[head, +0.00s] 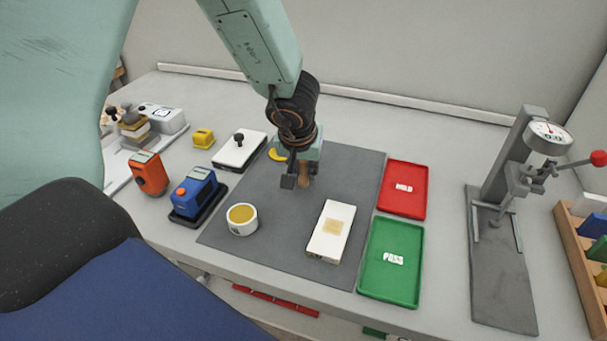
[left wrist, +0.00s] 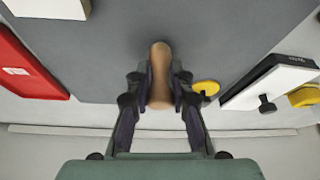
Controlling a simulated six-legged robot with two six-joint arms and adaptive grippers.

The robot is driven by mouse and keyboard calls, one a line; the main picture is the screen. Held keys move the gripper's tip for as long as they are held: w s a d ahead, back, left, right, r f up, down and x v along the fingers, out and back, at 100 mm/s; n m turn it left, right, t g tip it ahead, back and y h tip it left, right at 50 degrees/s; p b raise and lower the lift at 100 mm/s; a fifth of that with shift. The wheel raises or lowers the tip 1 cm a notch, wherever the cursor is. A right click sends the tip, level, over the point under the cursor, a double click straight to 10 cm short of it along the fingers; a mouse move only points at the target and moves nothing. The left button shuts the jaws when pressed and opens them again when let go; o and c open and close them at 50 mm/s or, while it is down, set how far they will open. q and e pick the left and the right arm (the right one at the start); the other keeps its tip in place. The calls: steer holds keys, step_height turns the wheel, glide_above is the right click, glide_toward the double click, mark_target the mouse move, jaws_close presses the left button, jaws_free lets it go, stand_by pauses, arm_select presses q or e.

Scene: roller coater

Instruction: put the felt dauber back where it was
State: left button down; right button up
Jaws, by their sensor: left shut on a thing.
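My left gripper (head: 298,178) reaches down over the far middle of the grey mat (head: 230,220). It is shut on a tan, rounded, wood-coloured piece, which looks like the handle of the felt dauber (head: 305,181). In the left wrist view the dauber (left wrist: 160,62) sits between the two fingers (left wrist: 160,85). Its felt end cannot be made out, and I cannot tell whether it touches the mat. A small yellow round piece (head: 277,155) lies just left of the gripper and also shows in the left wrist view (left wrist: 207,87). My right gripper is not in view.
A round tub with yellow contents (head: 242,219) and a white block with a tan patch (head: 331,232) stand on the mat. Red (head: 404,190) and green (head: 390,262) trays lie right, then a gauge stand (head: 500,240). A white plate with black knob (head: 240,149) lies left. The mat's middle is clear.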

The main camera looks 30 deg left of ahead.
arm_select(q)
steer(key=shift+w, duration=0.15)
steer(key=shift+a, duration=0.25)
steer(key=shift+s+a+f, duration=0.1)
steer(key=shift+s+f, duration=0.05)
steer(key=shift+s, duration=0.25)
steer(key=c, duration=1.5)
jaws_free()
steer(key=shift+o, duration=1.4)
steer(key=shift+w+d, duration=0.3)
steer(key=shift+o, duration=0.2)
steer(key=shift+s+a, duration=0.15)
steer(key=shift+a, duration=0.1)
steer(key=shift+d+r, duration=0.1)
steer(key=shift+r, duration=0.25)
steer(key=p+v, duration=0.7)
steer(key=v, duration=0.4)
steer(key=shift+s+r, duration=0.2)
steer(key=shift+r, duration=0.2)
